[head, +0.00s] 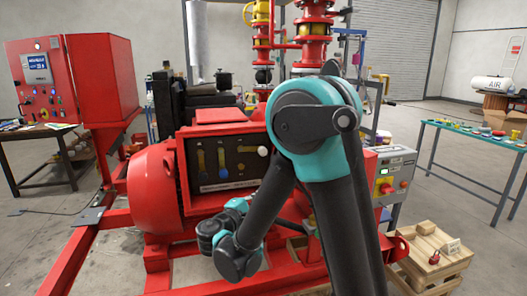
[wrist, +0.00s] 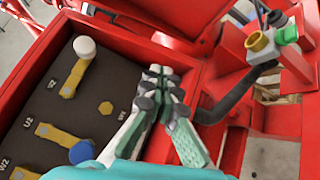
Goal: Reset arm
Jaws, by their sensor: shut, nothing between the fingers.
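My gripper (wrist: 160,75) is shut and empty in the wrist view. Its fingertips are together over the right edge of an open red terminal box (wrist: 120,28). Inside the box is a dark panel (wrist: 75,95) with yellow bars, a white-topped post (wrist: 85,47), a blue cap (wrist: 82,152) and a yellow hex nut (wrist: 105,108). In the head view my arm folds down in front of the red pump skid, and the gripper's fingers cannot be made out. The box's dark panel (head: 228,160) shows left of my arm.
A control box (head: 393,180) with buttons is right of my arm. A wooden crate (head: 436,268) sits on the floor at lower right. A red cabinet (head: 100,75) stands at left, a teal table (head: 470,135) at right. In the wrist view, a black hose (wrist: 235,95) runs close right of the fingers.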

